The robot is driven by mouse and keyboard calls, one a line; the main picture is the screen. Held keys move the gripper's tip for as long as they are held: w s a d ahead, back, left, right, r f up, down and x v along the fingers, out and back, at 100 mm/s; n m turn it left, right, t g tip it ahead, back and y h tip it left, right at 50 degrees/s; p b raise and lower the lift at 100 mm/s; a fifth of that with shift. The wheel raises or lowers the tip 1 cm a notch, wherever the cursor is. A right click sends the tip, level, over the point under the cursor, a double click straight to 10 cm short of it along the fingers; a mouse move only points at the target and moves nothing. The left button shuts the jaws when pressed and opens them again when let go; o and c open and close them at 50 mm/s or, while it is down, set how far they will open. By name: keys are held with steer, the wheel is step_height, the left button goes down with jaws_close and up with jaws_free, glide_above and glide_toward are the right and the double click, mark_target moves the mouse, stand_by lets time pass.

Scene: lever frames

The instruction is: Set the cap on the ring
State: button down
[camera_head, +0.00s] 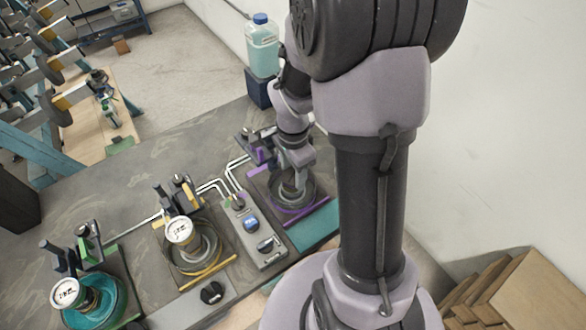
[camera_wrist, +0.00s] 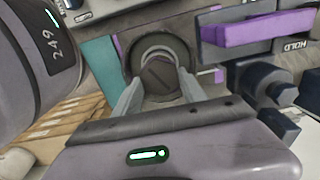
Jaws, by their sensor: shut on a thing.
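My gripper (camera_wrist: 158,88) is shut on a dark grey round cap (camera_wrist: 159,76), with one finger on each side of it. In the wrist view the cap lies in front of a round grey ring (camera_wrist: 160,43) and overlaps its lower part. I cannot tell whether the two touch. In the head view my gripper (camera_head: 292,176) is over the purple-edged station, above the ring (camera_head: 308,196). There the cap is mostly hidden by my gripper.
Other stations hold white-faced gauges: one with a yellow bar (camera_head: 210,275) and one with a teal bowl (camera_head: 108,303). A control box (camera_head: 252,232) stands beside the purple station. A purple lever (camera_wrist: 255,29) is at the upper right in the wrist view. A jug (camera_head: 262,48) stands behind.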

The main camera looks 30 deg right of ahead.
steer(key=shift+f+b, duration=0.65)
steer(key=shift+f, duration=0.4)
steer(key=shift+f+b, duration=0.2)
steer(key=shift+b, duration=0.3)
stand_by(0.4)
steer(key=c, duration=0.6)
jaws_free()
steer(key=shift+r, duration=0.1)
step_height(320, 180, up, 17)
steer(key=p, duration=0.6)
steer(key=shift+r, duration=0.15)
